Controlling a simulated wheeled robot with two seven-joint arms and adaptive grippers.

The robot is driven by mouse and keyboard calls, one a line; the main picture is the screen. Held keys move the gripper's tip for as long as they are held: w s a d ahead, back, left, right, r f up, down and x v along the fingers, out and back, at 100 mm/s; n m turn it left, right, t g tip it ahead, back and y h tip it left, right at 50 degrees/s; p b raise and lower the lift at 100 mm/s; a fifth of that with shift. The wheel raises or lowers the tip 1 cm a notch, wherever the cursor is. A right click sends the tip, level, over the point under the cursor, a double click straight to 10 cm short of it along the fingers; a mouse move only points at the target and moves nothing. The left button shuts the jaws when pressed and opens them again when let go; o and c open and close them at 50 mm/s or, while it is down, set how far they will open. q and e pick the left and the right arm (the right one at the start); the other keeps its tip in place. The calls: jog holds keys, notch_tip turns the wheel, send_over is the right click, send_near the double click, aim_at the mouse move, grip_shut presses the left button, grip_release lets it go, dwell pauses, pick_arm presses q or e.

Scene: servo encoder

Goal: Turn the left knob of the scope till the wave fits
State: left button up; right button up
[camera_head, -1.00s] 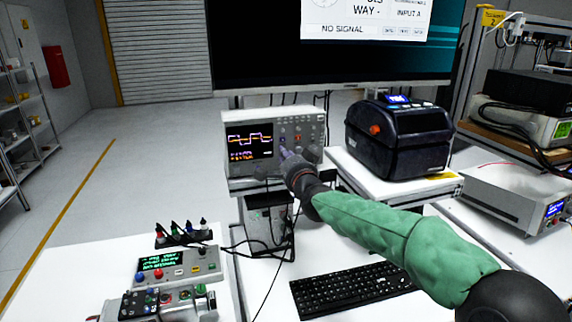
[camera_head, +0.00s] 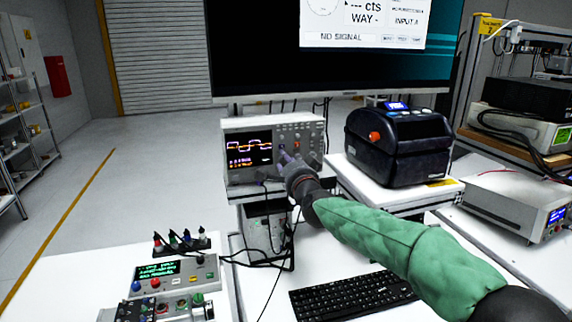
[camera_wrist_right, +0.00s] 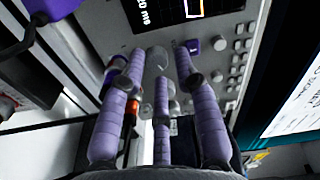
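The scope (camera_head: 232,126) is a light grey box on a raised stand at the centre of the head view. Its dark screen (camera_head: 248,149) shows an orange and a pale stepped trace that do not lie fully on each other. My right gripper (camera_head: 284,157) reaches the scope's front panel, right of the screen. In the right wrist view its purple fingers (camera_wrist_right: 152,68) are spread, with a grey round knob (camera_wrist_right: 157,58) between their tips. Gaps show beside the knob; contact with the middle finger cannot be told. My left gripper is out of view.
A dark printer-like box (camera_head: 397,145) stands close right of the scope. A large monitor (camera_head: 260,60) hangs behind. A keyboard (camera_head: 352,292) lies below my right arm. A control box (camera_head: 178,272) with buttons and leads is at the lower left.

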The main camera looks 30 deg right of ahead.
jog(key=v, duration=1.2)
dwell(0.6)
